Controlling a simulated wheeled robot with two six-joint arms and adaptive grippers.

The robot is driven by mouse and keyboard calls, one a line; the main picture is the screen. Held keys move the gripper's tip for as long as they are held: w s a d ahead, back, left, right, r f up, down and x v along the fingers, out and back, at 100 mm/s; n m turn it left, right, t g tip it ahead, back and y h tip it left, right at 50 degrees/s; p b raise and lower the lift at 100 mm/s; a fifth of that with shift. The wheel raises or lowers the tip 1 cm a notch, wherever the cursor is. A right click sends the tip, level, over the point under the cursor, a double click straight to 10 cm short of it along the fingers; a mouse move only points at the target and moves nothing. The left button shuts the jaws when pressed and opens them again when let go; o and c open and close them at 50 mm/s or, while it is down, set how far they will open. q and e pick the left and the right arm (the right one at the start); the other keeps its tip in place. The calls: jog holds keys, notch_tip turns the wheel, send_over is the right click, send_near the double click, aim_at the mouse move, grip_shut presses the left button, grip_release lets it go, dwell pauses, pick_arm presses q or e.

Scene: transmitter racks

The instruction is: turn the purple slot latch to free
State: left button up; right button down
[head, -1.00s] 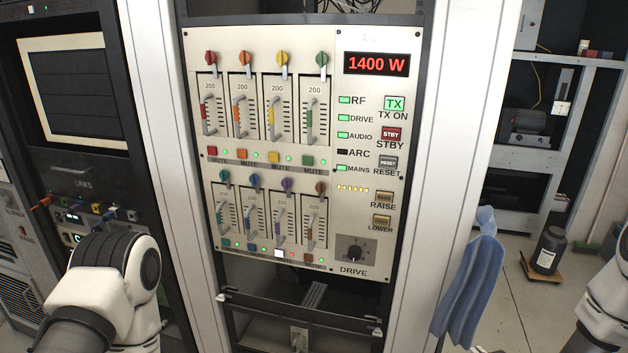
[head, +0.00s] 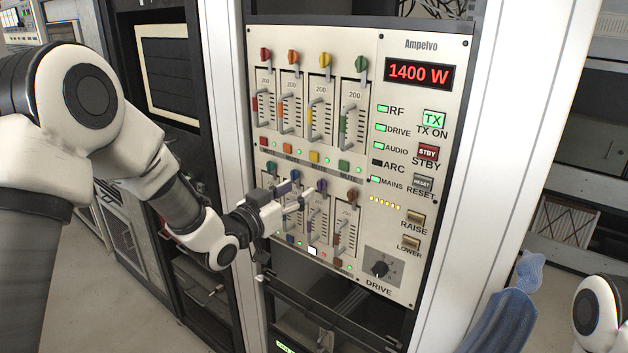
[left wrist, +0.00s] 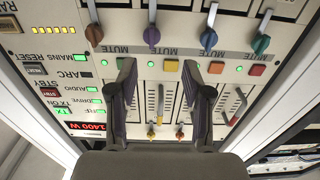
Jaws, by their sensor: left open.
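The purple slot latch (head: 322,186) is a small purple knob at the top of the third slot in the lower row of the rack panel. It also shows in the left wrist view (left wrist: 151,37), where the panel appears upside down. My left gripper (head: 304,196) is in front of the lower row, close to the purple and blue latches. In the left wrist view its two fingers (left wrist: 159,75) are spread with nothing between them, and the purple latch lies beyond the fingertips. Whether a finger touches the panel cannot be told. My right gripper is out of view.
A blue latch (left wrist: 209,39) and a brown latch (left wrist: 94,36) flank the purple one closely. Several mute buttons and sliders fill the panel. A drive knob (head: 380,268) sits lower right. A blue cloth (head: 508,310) hangs to the right of the rack.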

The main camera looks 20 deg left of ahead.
aim_at(319, 183)
pick_arm(q)
jog(key=w+d, duration=0.1)
jog(key=w, duration=0.1)
jog(key=w+d+p, duration=0.1)
jog(key=w, duration=0.1)
jog(key=w+d+p, duration=0.1)
jog(key=d, duration=0.1)
jog(key=shift+w, duration=0.55)
jog(key=shift+s+a, duration=0.25)
jog(key=shift+a, duration=0.35)
jog(key=shift+c, duration=0.4)
jog(key=shift+w+d+f, duration=0.1)
jog(key=c, duration=0.5)
jog(key=shift+d, duration=0.25)
grip_shut()
jog(key=shift+a, duration=0.1)
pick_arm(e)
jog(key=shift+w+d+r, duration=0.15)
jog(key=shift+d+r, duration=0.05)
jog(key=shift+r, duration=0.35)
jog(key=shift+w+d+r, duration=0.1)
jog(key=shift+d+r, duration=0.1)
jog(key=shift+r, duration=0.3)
